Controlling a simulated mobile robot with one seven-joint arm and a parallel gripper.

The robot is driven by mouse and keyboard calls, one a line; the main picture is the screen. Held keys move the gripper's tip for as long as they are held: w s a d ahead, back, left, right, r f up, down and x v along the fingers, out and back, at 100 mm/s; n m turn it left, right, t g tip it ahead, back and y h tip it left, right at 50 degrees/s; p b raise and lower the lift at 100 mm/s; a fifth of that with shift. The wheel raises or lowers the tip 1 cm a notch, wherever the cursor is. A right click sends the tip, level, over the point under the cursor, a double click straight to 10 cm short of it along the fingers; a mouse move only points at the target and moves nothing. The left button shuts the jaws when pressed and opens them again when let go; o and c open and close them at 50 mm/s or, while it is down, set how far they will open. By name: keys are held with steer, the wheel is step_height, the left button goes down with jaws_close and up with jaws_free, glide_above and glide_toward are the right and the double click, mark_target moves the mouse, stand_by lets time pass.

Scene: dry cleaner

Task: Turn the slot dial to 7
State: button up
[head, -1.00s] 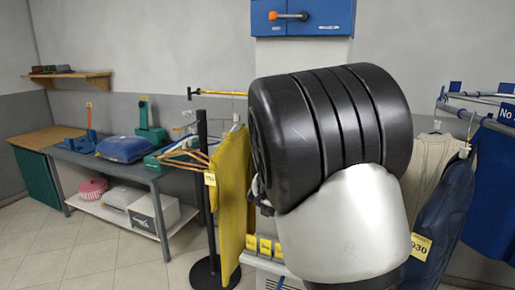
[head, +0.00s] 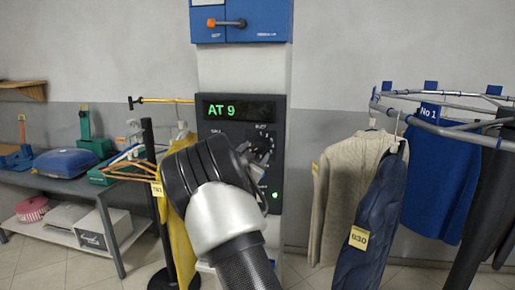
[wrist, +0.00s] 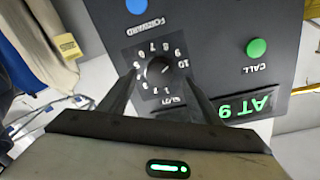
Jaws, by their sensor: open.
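The slot dial (wrist: 158,70) is a dark round knob on a square plate with a ring of white numbers, upside down in the wrist view. In the head view the dial (head: 263,143) is partly hidden by my gripper (head: 250,152). In the wrist view my gripper (wrist: 158,80) is open, with its two fingertips on either side of the knob's near edge; I cannot tell whether they touch it. The number the knob points to is too small to read. The display (head: 238,109) above reads "AT 9" in green.
The panel also bears a green CALL button (wrist: 256,48) and a blue FORWARD button (wrist: 137,5). A yellow garment (head: 172,212) hangs left of the panel. A beige knit (head: 343,175) and a navy garment (head: 372,215) hang from a rail (head: 435,127) at right.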

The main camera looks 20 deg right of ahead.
mark_target(259, 148)
steer(key=shift+x, duration=1.7)
steer(key=c, duration=1)
steer(key=shift+c, duration=0.2)
steer(key=shift+n, duration=0.3)
steer(key=n, duration=0.5)
steer(key=shift+f, duration=0.15)
steer(key=n+t, duration=0.1)
steer(key=n, duration=0.5)
steer(key=shift+d, duration=0.1)
steer(key=shift+n, duration=0.5)
